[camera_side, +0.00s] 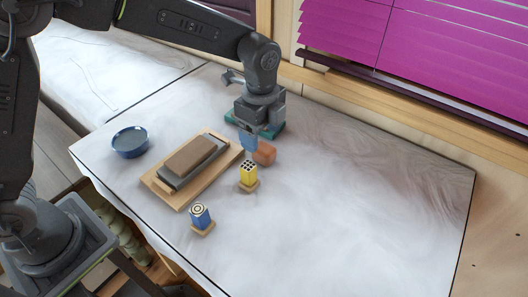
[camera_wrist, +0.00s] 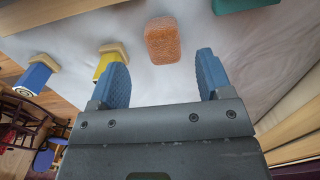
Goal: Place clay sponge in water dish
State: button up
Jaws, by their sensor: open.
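The clay sponge (camera_side: 264,153) is an orange-brown block lying on the table, beside my gripper (camera_side: 250,139) in the side view. In the wrist view the sponge (camera_wrist: 162,41) lies beyond the fingertips, roughly between their lines. My gripper (camera_wrist: 164,68) has its two blue fingers apart with nothing between them. The water dish (camera_side: 130,141) is a small round blue bowl at the left of the table in the side view. It does not show in the wrist view.
A sharpening stone (camera_side: 191,156) sits on a wooden board (camera_side: 166,192) between dish and sponge. A yellow block (camera_side: 248,174) and a blue block (camera_side: 200,216) stand on small wooden bases in front. A teal object (camera_wrist: 240,4) lies near the gripper. The table's right side is clear.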

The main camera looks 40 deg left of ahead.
aim_at(264, 147)
jog(key=shift+w+d+f, duration=0.1)
jog(key=shift+d+f, duration=0.05)
jog(key=shift+f, duration=1.3)
jog(key=shift+w+d+f, duration=0.1)
jog(key=shift+f, duration=1.3)
jog(key=shift+c, duration=0.4)
jog(key=c, duration=1)
